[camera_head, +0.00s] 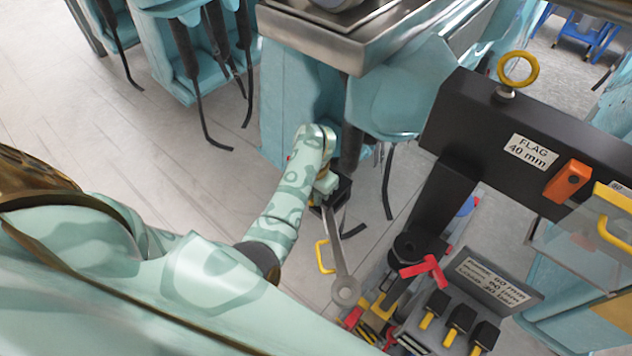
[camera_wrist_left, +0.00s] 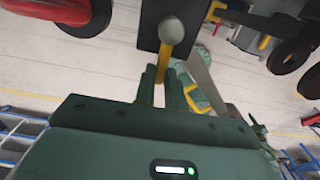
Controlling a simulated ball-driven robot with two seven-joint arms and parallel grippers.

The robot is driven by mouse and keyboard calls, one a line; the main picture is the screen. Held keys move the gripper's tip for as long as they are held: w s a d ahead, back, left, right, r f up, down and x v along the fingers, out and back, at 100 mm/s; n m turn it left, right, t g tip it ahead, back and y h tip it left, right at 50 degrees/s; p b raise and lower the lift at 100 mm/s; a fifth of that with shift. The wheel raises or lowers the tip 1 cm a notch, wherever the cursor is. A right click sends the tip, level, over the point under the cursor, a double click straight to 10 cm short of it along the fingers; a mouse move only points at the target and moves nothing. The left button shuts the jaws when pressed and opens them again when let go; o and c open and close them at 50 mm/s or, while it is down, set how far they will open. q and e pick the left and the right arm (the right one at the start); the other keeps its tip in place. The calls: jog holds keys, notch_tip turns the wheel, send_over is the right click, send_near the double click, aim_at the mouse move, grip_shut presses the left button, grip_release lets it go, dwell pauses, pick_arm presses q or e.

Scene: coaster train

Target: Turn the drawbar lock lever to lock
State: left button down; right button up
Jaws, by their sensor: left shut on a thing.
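In the left wrist view, my left gripper (camera_wrist_left: 165,78) is shut on a slim yellow lever with a grey round knob (camera_wrist_left: 170,31), which looks like the drawbar lock lever. The knob stands out beyond the fingertips, in front of a dark block (camera_wrist_left: 150,12). In the head view, my left gripper (camera_head: 326,190) is at the dark block (camera_head: 342,190) at the near end of the coaster car; the lever is hidden there behind it. A grey drawbar (camera_head: 338,248) runs from the block to a ring end. My right gripper is not in view.
A yellow handle (camera_head: 322,257) is beside the drawbar. To the right stand a red T-shaped piece (camera_head: 425,270), several black tools with yellow shafts (camera_head: 459,320), a printed sign (camera_head: 495,283) and a black beam labelled FLAG (camera_head: 470,110). Open floor (camera_head: 130,140) lies left.

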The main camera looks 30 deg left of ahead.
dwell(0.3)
pick_arm(q)
jog(key=c, duration=1.5)
grip_release()
jog(key=shift+w, duration=0.1)
jog(key=shift+o, duration=0.2)
jog(key=shift+r, duration=0.1)
notch_tip(320, 180, up, 7)
jog(key=shift+r+p, duration=0.15)
jog(key=shift+p, duration=0.65)
